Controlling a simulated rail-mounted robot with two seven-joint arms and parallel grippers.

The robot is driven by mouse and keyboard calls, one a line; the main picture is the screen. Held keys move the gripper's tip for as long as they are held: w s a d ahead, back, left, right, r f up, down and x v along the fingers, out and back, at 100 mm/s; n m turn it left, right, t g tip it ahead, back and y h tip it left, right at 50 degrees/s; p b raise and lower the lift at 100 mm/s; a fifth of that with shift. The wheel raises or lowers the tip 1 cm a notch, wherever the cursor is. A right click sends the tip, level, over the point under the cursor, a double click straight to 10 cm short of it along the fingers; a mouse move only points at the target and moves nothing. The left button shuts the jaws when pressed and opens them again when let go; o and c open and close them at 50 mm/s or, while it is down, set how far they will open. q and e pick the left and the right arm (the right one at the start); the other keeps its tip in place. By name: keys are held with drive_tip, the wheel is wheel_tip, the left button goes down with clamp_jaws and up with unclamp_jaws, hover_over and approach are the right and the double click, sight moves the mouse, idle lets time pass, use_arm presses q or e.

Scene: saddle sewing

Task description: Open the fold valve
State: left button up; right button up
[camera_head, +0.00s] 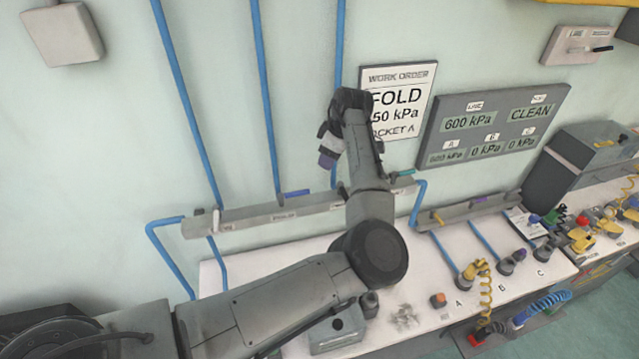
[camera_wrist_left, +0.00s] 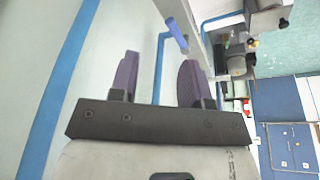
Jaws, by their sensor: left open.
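My left gripper (camera_head: 327,158) hangs in front of the wall, above the rail. In the left wrist view its purple fingers (camera_wrist_left: 159,65) are apart and empty, with a blue-purple lever (camera_wrist_left: 177,34) beyond them. My left arm hides part of the rail.
A work order sign (camera_head: 398,95) reading FOLD and a grey pressure panel (camera_head: 492,120) hang on the wall. Blue pipes (camera_head: 265,100) run down to the rail. The white bench (camera_head: 250,275) below holds small parts, fittings and coiled hoses at the right.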

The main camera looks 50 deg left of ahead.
use_arm(q)
drive_tip(key=s+n+g, duration=0.2)
drive_tip(key=n, duration=0.2)
drive_tip(key=n+p, duration=0.3)
drive_tip(key=n, duration=0.1)
approach(300, 192)
drive_tip(key=shift+y, duration=0.3)
drive_tip(key=x, duration=0.7)
drive_tip(key=shift+s+d+f, duration=0.1)
drive_tip(key=shift+d+f, duration=0.05)
drive_tip(key=shift+f, duration=0.05)
drive_tip(key=shift+x, duration=0.75)
use_arm(e)
drive_tip(key=shift+s+a+r, duration=0.1)
drive_tip(key=shift+a+r, duration=0.1)
drive_tip(key=shift+r, duration=1.45)
use_arm(q)
drive_tip(key=c, duration=0.8)
use_arm(e)
drive_tip(key=shift+d, duration=0.1)
